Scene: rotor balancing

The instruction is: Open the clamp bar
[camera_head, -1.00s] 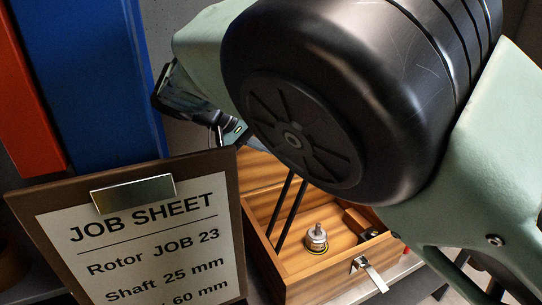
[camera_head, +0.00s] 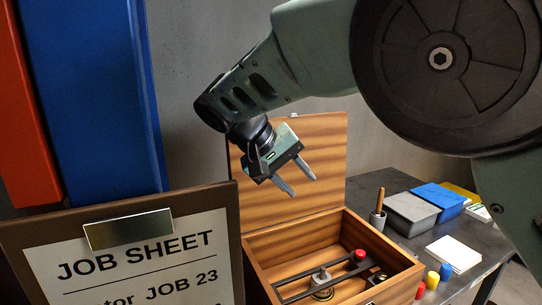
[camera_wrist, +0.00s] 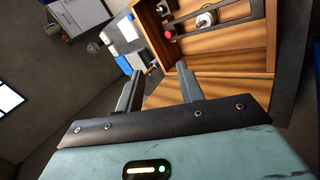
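An open wooden box (camera_head: 262,246) stands at the lower middle of the head view. Inside it a dark clamp bar (camera_head: 322,276) runs lengthwise, with a red knob (camera_head: 360,254) near its right end. A round metal part (camera_head: 321,277) sits at the bars. In the wrist view the bar (camera_wrist: 222,27), red knob (camera_wrist: 169,34) and metal part (camera_wrist: 206,19) show at the top. My gripper (camera_head: 304,188) is above the box, in front of its raised lid, fingers apart and empty. It is clear of the bar. Its fingers also show in the wrist view (camera_wrist: 161,80).
The raised lid (camera_head: 320,150) stands behind my gripper. On the dark table (camera_head: 405,238) right of the box are a cup with a wooden handle (camera_head: 379,218), grey and blue bins (camera_head: 440,199), a white stack (camera_head: 453,254) and coloured pieces (camera_head: 432,279). A job sheet board (camera_head: 150,262) blocks the lower left.

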